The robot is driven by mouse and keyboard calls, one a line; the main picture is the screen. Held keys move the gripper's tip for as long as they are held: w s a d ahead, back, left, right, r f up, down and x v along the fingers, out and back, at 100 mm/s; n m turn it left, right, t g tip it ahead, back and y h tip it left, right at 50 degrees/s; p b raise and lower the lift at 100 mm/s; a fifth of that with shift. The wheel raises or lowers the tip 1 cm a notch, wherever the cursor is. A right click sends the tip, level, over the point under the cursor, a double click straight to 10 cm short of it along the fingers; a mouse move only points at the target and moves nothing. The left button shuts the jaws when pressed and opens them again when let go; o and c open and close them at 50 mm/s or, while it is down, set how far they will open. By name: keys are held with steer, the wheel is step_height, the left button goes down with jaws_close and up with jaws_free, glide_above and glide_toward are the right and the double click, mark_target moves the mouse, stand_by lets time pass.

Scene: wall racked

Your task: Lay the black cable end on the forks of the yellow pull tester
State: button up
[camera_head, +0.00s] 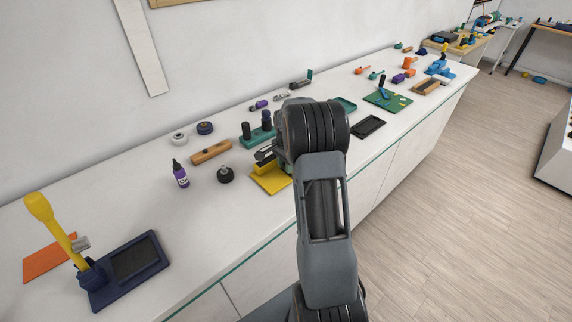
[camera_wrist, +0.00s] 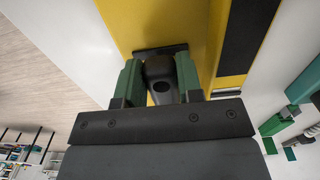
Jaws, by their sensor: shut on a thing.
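The yellow pull tester (camera_head: 271,180) stands on the counter, partly hidden behind my arm in the head view. Its yellow surface (camera_wrist: 135,20) fills the upper middle of the wrist view, with a dark strip to the right. My gripper (camera_wrist: 160,82) has green fingers and is shut on the black cable end (camera_wrist: 158,68), a dark rounded piece with a hole. The cable end is close to the yellow surface and a flat black part of it. I cannot tell whether they touch. The forks are not clearly visible.
A teal block with dark posts (camera_head: 257,134), a wooden block (camera_head: 211,152), a black knob (camera_head: 226,174) and a purple bottle (camera_head: 180,173) stand near the tester. A black tray (camera_head: 369,126) lies to the right. The counter is clear to the tester's front left.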

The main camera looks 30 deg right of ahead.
steer(key=shift+f+b, duration=0.4)
steer(key=shift+f, duration=0.2)
steer(key=o, duration=1.1)
step_height(320, 180, up, 14)
steer(key=b, duration=0.1)
steer(key=shift+f, duration=0.1)
steer(key=s+a+n+t, duration=0.4)
steer(key=s+a+n, duration=1.2)
steer(key=s+a, duration=0.4)
steer(key=shift+s+a+r, duration=0.2)
steer(key=shift+a+r, duration=0.05)
steer(key=shift+a, duration=0.15)
